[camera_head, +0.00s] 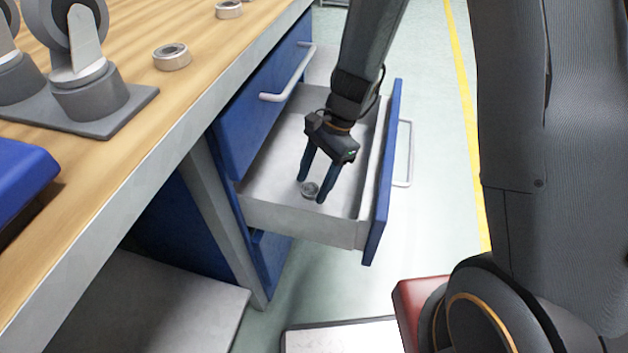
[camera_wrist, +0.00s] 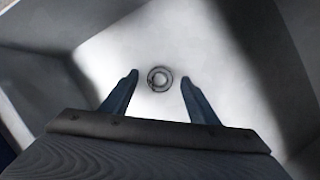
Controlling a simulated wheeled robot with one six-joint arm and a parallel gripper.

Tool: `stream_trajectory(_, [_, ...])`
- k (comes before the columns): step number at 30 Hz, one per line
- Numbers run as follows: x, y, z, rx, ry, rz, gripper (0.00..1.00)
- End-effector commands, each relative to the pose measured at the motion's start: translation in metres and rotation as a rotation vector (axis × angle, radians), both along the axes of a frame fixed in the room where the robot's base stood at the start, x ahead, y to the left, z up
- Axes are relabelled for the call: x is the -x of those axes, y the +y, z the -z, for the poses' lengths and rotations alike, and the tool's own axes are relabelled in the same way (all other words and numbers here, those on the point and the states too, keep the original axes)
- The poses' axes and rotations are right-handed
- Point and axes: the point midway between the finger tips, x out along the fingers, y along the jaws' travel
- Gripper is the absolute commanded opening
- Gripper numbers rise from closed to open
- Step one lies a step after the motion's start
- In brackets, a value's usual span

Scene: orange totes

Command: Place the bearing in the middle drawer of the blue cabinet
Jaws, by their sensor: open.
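A small grey metal bearing (camera_head: 309,189) lies in the open middle drawer (camera_head: 290,222) of the blue cabinet (camera_head: 250,112). In the wrist view the bearing (camera_wrist: 160,79) is a ring on the pale drawer floor (camera_wrist: 150,45), a little beyond and between my fingertips. My gripper (camera_head: 312,190) reaches down into the drawer with its two dark blue fingers apart. The gripper (camera_wrist: 158,80) is open and the fingers show a gap on both sides of the bearing. The exact height of the fingertips above the floor is hard to tell.
Two more bearings, one nearer (camera_head: 172,57) and one farther (camera_head: 228,10), lie on the wooden bench top (camera_head: 150,110). Caster wheels on a grey plate (camera_head: 95,110) stand at left, beside a blue object (camera_head: 20,180). The drawer's blue front (camera_head: 384,175) stands out over the floor; open floor lies to the right.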

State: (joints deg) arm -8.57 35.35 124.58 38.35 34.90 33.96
Motion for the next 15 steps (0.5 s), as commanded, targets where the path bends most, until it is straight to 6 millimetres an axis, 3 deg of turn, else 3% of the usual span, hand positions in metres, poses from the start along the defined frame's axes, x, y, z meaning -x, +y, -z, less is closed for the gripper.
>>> stream_trajectory(15, [-0.018,-0.030,-0.087,0.000,-0.004,0.000,0.54])
